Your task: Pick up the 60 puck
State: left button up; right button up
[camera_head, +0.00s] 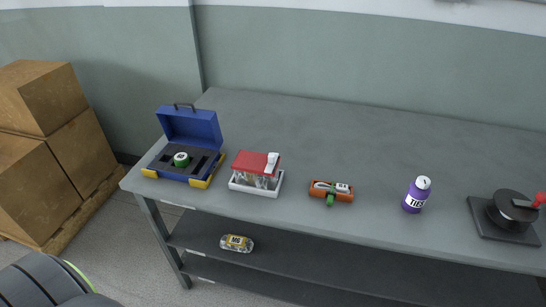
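A small round puck (181,159) with a green side and a white top sits in the dark foam insert of an open blue case (189,127). The case stands at the left end of the grey table (330,120), its lid raised at the back. Other recesses in the foam look empty. A mark on the puck's top is too small to read, so I cannot tell whether it says 60. No other puck like it shows. Neither of my grippers is in view.
Along the table stand a red-lidded clear box (257,163) on a white tray, an orange holder (331,194), a purple bottle (417,195) and a black round device (510,210). A yellow-labelled pack (237,243) lies on the lower shelf. Cardboard boxes (55,140) stand left.

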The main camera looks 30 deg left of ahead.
aim_at(182, 159)
jog(key=u, duration=1.55)
